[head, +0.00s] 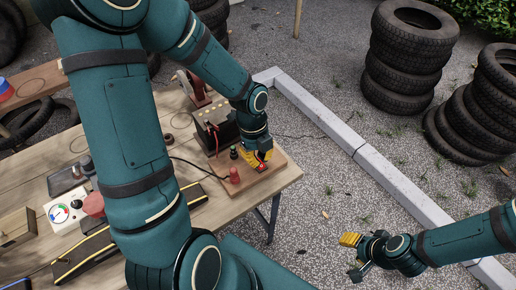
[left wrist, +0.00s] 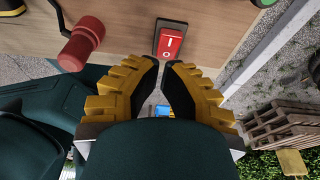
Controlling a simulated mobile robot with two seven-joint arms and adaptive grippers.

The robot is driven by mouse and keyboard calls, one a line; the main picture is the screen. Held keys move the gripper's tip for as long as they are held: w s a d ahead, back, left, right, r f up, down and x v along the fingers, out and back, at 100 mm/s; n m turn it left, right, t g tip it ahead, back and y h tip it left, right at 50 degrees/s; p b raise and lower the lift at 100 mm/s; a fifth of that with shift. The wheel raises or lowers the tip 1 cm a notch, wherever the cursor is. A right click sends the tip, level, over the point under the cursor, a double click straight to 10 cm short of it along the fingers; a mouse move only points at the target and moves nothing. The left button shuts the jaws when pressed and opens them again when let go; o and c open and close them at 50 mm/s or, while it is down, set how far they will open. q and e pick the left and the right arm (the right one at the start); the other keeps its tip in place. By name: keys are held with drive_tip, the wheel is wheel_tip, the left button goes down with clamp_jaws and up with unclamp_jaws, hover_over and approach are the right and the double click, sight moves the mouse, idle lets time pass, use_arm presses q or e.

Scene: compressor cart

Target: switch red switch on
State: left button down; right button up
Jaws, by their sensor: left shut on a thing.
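The red switch (left wrist: 171,43) is a rocker in a dark frame on the wooden board, with a white line and a ring mark on its face. In the left wrist view it lies just past my left fingertips (left wrist: 164,66), which are nearly together at its near end. In the head view my left gripper (head: 260,161) points down at the board (head: 267,184) and mostly hides the switch. My left gripper is shut, with its tips at the switch. My right gripper (head: 353,256) is open and empty over the gravel, away from the table.
A red knob (head: 234,175) stands on the board near my left gripper and also shows in the left wrist view (left wrist: 80,45). A dark battery-like box (head: 216,128) with red cables stands behind. Tyre stacks (head: 405,60) and a pale kerb (head: 365,165) lie to the right.

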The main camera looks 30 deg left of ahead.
use_arm(q)
drive_tip(key=shift+w+a+f, duration=0.1)
drive_tip(key=shift+a+f, duration=0.15)
drive_tip(key=shift+f, duration=0.75)
drive_tip(key=h+p, duration=0.1)
drive_tip(key=p, duration=0.1)
drive_tip(key=shift+a+f+p, duration=0.1)
drive_tip(key=shift+a+p, duration=0.1)
drive_tip(key=shift+p, duration=0.2)
drive_tip(key=shift+f, duration=0.2)
drive_tip(key=shift+b, duration=0.3)
drive_tip(key=shift+d, duration=0.2)
drive_tip(key=shift+s+d+f, duration=0.1)
drive_tip(key=shift+s+d, duration=0.2)
drive_tip(key=shift+d, duration=0.3)
